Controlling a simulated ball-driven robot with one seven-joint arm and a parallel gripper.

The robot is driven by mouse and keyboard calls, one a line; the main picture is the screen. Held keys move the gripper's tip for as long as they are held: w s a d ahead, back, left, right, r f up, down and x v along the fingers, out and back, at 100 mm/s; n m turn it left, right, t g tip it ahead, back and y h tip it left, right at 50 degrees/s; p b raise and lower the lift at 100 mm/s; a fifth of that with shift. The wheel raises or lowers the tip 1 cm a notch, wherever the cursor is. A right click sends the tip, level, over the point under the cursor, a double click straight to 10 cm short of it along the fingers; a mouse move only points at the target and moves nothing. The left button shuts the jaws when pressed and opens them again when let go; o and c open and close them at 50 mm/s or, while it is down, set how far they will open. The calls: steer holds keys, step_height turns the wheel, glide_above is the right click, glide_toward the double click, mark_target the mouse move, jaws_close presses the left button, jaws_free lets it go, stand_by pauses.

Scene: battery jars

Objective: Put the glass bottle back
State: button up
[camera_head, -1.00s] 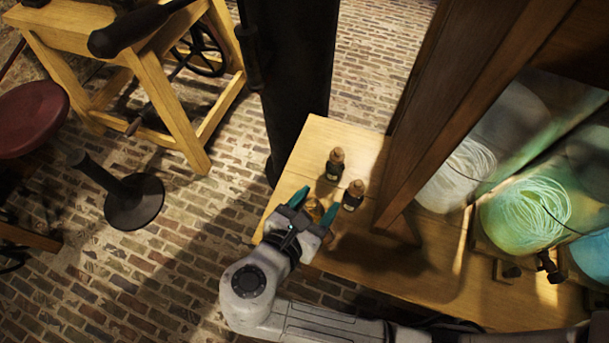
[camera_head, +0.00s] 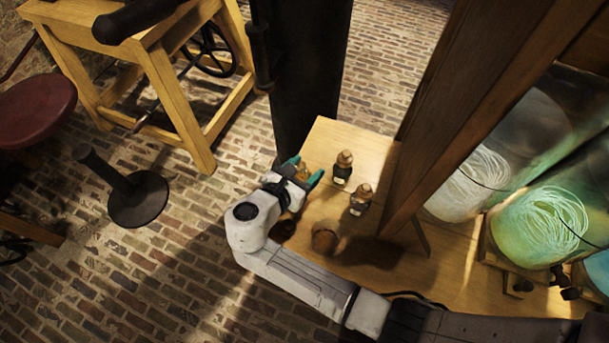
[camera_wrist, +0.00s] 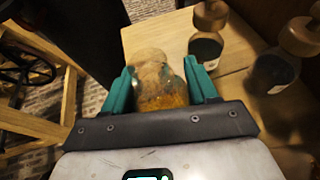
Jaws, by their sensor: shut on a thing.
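My gripper (camera_head: 302,177) is shut on an amber glass bottle (camera_wrist: 160,92) with a cork-coloured top, held between its two teal fingers. The bottle also shows partly between the fingers in the head view (camera_head: 303,171). It is over the far left end of the wooden table (camera_head: 330,140). I cannot tell whether its base touches the wood. Two dark, corked bottles with pale labels stand upright to the right: one farther back (camera_head: 343,168), which also shows in the wrist view (camera_wrist: 207,45), and one nearer (camera_head: 360,200), also in the wrist view (camera_wrist: 275,72).
A round brown object (camera_head: 324,237) sits on the table, right of my gripper. A thick wooden post (camera_head: 440,130) and large glass jars with coiled strands (camera_head: 540,228) stand farther right. A dark column (camera_head: 305,80) rises behind the table's left end.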

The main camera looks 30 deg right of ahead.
mark_target(305, 176)
steer(key=shift+w+f, duration=0.1)
steer(key=shift+f, duration=1.55)
steer(key=shift+f, duration=0.15)
steer(key=o, duration=1.1)
steer(key=shift+r, duration=0.2)
steer(key=v, duration=1.2)
steer(key=shift+f, duration=0.1)
